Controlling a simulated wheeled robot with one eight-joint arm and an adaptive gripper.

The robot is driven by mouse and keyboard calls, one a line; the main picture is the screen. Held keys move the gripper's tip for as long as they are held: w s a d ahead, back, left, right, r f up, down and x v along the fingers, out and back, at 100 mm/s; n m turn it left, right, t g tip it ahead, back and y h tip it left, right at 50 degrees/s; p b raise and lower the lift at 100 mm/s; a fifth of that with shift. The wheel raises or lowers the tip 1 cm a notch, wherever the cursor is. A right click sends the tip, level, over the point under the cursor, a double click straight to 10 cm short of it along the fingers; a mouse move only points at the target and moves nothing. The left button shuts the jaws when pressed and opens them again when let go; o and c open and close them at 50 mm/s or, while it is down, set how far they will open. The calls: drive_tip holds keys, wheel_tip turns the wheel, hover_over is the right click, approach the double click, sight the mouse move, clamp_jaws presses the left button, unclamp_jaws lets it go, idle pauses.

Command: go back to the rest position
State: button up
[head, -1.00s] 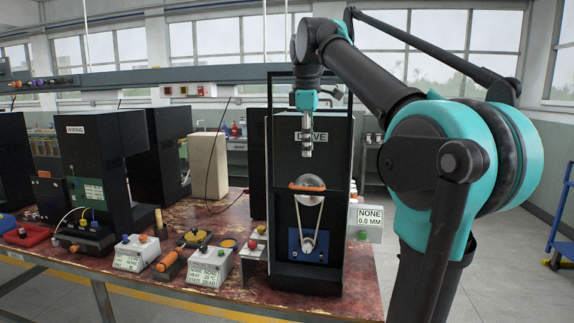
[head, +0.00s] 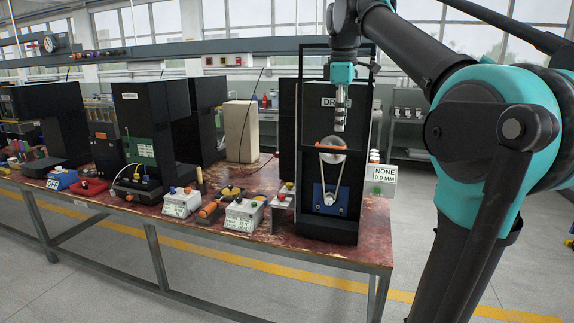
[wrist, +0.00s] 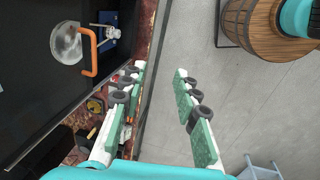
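My gripper (head: 340,108) hangs down in front of the upper part of the black drive cabinet (head: 357,193) in the head view. In the wrist view my gripper (wrist: 159,74) has its two green-and-white fingers spread apart, with only floor and bench edge between them. It holds nothing. The cabinet's orange handle (wrist: 90,52) and silver wheel (wrist: 67,42) are to the left of the fingers, apart from them. My arm comes in from the right of the head view.
The red-brown bench (head: 270,225) carries control boxes (head: 243,215), a black wiring cabinet (head: 148,115) and a beige block (head: 240,130). Grey floor is open in front of it. In the wrist view a wooden barrel (wrist: 255,25) and a blue-grey stool (wrist: 262,170) stand on the floor.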

drive_tip(key=s+d+f+m, duration=0.1)
drive_tip(key=f+m, duration=0.2)
drive_tip(key=f, duration=0.6)
drive_tip(key=s+d+f+m+t, duration=0.1)
drive_tip(key=f+m, duration=0.1)
drive_tip(key=f, duration=0.7)
drive_tip(key=s+d+f+m, duration=0.1)
drive_tip(key=s+f+m, duration=0.15)
drive_tip(key=f, duration=0.65)
drive_tip(key=s+f+m, duration=0.3)
drive_tip(key=s+f, duration=0.4)
drive_tip(key=f, duration=0.3)
drive_tip(key=s+d+f+m+t, duration=0.1)
drive_tip(key=s+f+m, duration=0.2)
drive_tip(key=s+f, duration=0.4)
wheel_tip(320, 180, down, 3)
drive_tip(key=shift+s+d+f+m+y, duration=0.1)
drive_tip(key=shift+s+d+m+y, duration=0.1)
drive_tip(key=shift+s+m+y, duration=0.15)
